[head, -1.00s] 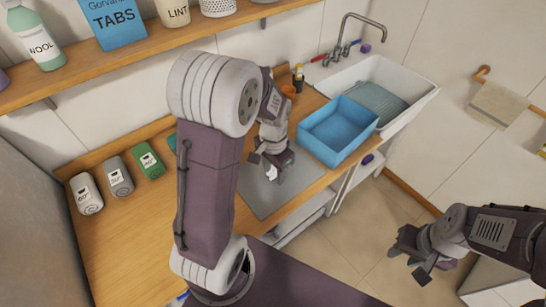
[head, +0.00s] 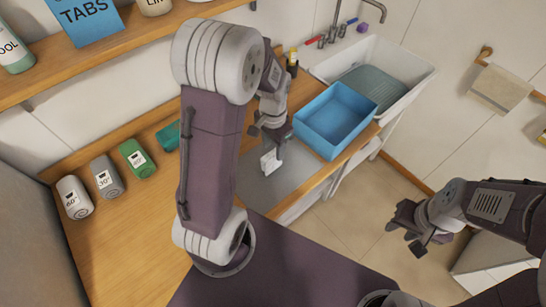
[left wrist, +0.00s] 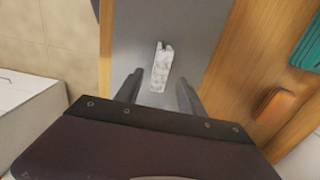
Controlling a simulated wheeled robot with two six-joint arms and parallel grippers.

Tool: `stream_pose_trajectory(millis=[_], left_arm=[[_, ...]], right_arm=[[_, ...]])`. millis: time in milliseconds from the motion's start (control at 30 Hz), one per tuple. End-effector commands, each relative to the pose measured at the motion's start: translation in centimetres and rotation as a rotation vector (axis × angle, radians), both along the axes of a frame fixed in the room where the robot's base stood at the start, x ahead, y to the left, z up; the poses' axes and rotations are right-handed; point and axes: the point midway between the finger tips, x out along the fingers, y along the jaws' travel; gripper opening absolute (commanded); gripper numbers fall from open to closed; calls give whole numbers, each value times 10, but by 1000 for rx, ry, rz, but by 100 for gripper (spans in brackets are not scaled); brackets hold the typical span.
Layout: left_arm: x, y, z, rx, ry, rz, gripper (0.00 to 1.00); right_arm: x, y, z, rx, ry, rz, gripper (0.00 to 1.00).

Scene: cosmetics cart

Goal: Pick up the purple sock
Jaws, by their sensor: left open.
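I cannot make out a purple sock for certain in either view. A small purple thing (head: 362,28) sits at the back of the sink by the tap, too small to identify. My left gripper (head: 270,137) is open and empty over the grey mat (head: 252,187) on the counter. In the left wrist view its two fingers (left wrist: 159,93) are spread. My right gripper (head: 405,238) is open and empty over the floor at right.
A blue basin (head: 335,120) stands right of the mat, before the white sink (head: 420,78). Several labelled containers, one green (head: 137,158), stand along the counter's left. A wooden shelf (head: 120,42) crosses above.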

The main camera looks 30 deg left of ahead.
Motion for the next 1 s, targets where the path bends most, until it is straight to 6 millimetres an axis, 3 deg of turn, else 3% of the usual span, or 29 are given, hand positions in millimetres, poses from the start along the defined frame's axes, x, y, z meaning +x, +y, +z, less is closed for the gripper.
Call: stream_pose_trajectory(millis=[167, 367, 600, 867, 900, 1000], left_arm=[[-2, 0, -28, 0, 7, 0, 46], [-2, 1, -38, -1, 6, 0, 46], [-5, 4, -78, -1, 7, 1, 46], [-4, 4, -86, 0, 2, 0, 46], [-4, 4, -86, 0, 2, 0, 44], [-4, 4, -86, 0, 2, 0, 16]], right_arm=[[0, 0, 2, 0, 0, 0, 36], [0, 0, 3, 0, 0, 0, 36], [0, 0, 8, 0, 0, 0, 36], [0, 0, 8, 0, 0, 0, 36], [0, 0, 8, 0, 0, 0, 36], [0, 0, 8, 0, 0, 0, 36]])
